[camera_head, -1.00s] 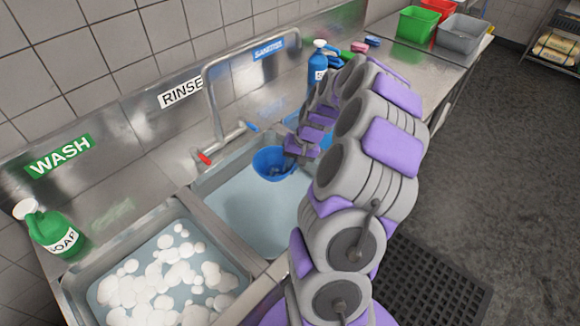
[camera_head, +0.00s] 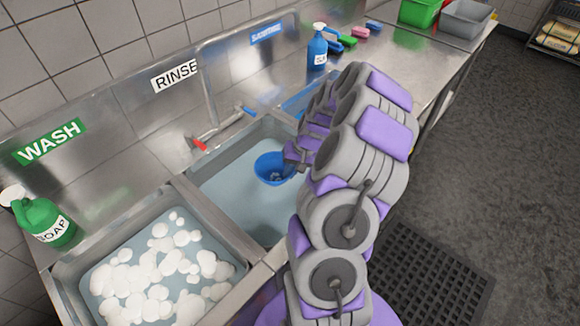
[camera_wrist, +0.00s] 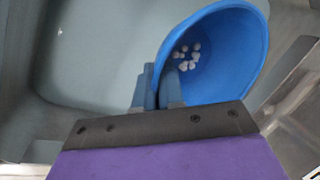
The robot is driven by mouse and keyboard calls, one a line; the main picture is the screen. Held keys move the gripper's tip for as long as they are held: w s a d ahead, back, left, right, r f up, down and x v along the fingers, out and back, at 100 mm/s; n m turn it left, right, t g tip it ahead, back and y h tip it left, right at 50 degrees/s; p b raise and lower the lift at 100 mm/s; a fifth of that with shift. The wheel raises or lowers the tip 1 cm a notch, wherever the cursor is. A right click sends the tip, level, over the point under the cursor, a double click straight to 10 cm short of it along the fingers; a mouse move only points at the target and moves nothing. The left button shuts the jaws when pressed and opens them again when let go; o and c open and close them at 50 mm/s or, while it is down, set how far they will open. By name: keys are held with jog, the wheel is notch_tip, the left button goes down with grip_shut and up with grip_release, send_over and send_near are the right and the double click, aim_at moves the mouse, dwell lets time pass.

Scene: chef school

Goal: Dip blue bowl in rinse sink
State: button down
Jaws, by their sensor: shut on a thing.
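The blue bowl (camera_head: 270,168) is over the rinse sink (camera_head: 222,192), the middle basin under the RINSE sign. My gripper (camera_head: 290,160) is shut on the bowl's near rim. In the wrist view the bowl (camera_wrist: 222,50) is tilted with its inside facing the camera, and several small white bits lie in it. The gripper fingers (camera_wrist: 158,88) pinch its rim at the lower left. The rinse sink holds plain grey-blue water. I cannot tell whether the bowl's underside touches the water.
The wash sink (camera_head: 150,275) with white suds is at the left, and a green soap bottle (camera_head: 42,218) stands beside it. A faucet (camera_head: 222,125) is behind the rinse sink. A blue sanitizer bottle (camera_head: 318,48) and sponges (camera_head: 360,31) are on the far counter. A sink divider (camera_head: 215,220) separates the basins.

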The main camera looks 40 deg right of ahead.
notch_tip(320, 180, down, 16)
jog(key=b, duration=0.4)
jog(key=shift+a+f, duration=0.15)
jog(key=shift+f, duration=1.3)
jog(key=shift+f, duration=0.4)
jog(key=shift+f, duration=0.1)
jog(key=shift+a, duration=0.1)
jog(key=shift+a+p, duration=0.45)
jog(key=shift+a, duration=0.05)
jog(key=shift+d, duration=0.15)
